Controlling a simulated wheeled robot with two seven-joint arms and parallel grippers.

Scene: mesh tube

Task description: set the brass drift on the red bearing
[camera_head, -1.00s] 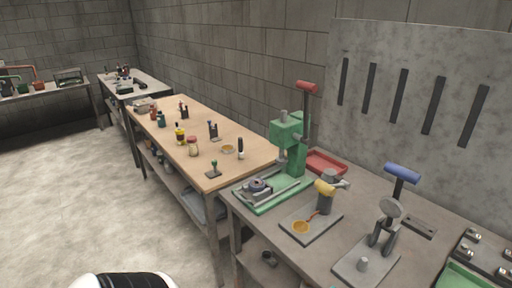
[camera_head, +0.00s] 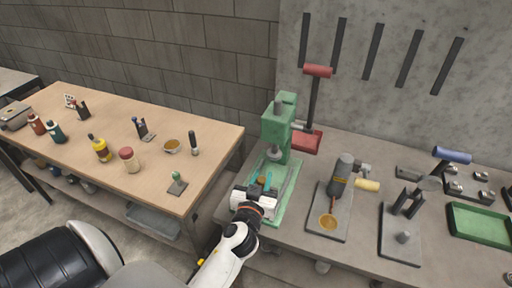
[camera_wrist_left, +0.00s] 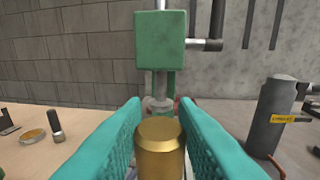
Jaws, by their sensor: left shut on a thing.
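My left gripper (camera_head: 265,184) is over the base of the green arbor press. In the left wrist view its teal fingers (camera_wrist_left: 160,112) are shut on the brass drift (camera_wrist_left: 160,150), a gold cylinder held upright with its top face showing. In the head view the drift is only a small brownish patch between the fingers. The green press (camera_head: 279,128) stands just beyond the gripper, and its head (camera_wrist_left: 161,47) and ram show ahead in the wrist view. The red bearing cannot be made out; the gripper and drift block much of the press base. My right gripper is out of view.
A red tray (camera_head: 306,141) lies behind the press, a green tray (camera_head: 480,222) far right. The wooden bench (camera_head: 100,180) at left holds bottles and small tools.

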